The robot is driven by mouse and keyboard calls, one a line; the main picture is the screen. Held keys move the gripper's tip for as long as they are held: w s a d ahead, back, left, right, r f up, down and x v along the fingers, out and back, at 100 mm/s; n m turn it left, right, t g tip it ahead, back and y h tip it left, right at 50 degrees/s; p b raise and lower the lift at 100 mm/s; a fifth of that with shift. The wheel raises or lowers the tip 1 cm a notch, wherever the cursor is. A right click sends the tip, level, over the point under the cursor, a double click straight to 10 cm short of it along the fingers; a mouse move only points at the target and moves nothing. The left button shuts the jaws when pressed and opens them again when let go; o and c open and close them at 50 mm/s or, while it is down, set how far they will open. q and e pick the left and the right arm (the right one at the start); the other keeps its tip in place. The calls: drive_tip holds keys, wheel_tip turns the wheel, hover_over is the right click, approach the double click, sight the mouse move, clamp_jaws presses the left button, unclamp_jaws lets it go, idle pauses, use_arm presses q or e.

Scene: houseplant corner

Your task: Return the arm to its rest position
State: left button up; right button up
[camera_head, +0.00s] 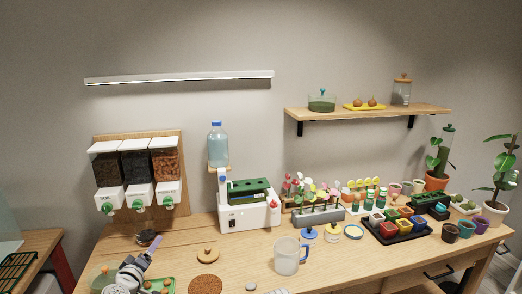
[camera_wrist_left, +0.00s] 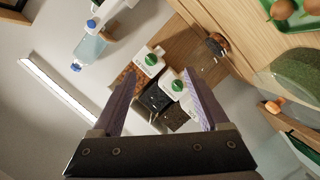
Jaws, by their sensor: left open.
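My left gripper (camera_head: 151,247) is at the lower left of the head view, over the front left of the wooden table (camera_head: 232,267), near the dispensers. In the left wrist view its two purple fingers (camera_wrist_left: 160,84) stand apart with nothing between them; the dispensers show beyond the gap. My right gripper is in neither view.
Three wall dispensers (camera_head: 137,165) with green knobs stand behind my left gripper, with a glass jar (camera_head: 146,237) below. A wooden lid (camera_head: 208,254), cork mat (camera_head: 205,283) and mug (camera_head: 287,257) stand to the right.

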use_arm(q)
drive_tip(key=s+d+f+m+g+h, duration=0.35)
drive_tip(key=d+f+m, duration=0.2)
drive_tip(key=d, duration=0.65)
drive_tip(key=s+d+f+m+g+h, duration=0.2)
drive_tip(key=s+d+f+m+g, duration=0.25)
drive_tip(key=d, duration=0.75)
drive_tip(key=s+d+f+m+g+y, duration=0.1)
drive_tip(key=s+f+m+g+y, duration=0.1)
drive_tip(key=s, duration=0.4)
drive_tip(key=s+d+f+m+g+y+p, duration=0.1)
drive_tip(key=s+d+f+m+g+y, duration=0.1)
drive_tip(key=s+f+g+y, duration=0.2)
drive_tip(key=s+g, duration=0.2)
drive_tip(key=s, duration=0.1)
drive_tip(key=shift+f+y, duration=0.25)
drive_tip(key=shift+y, duration=0.1)
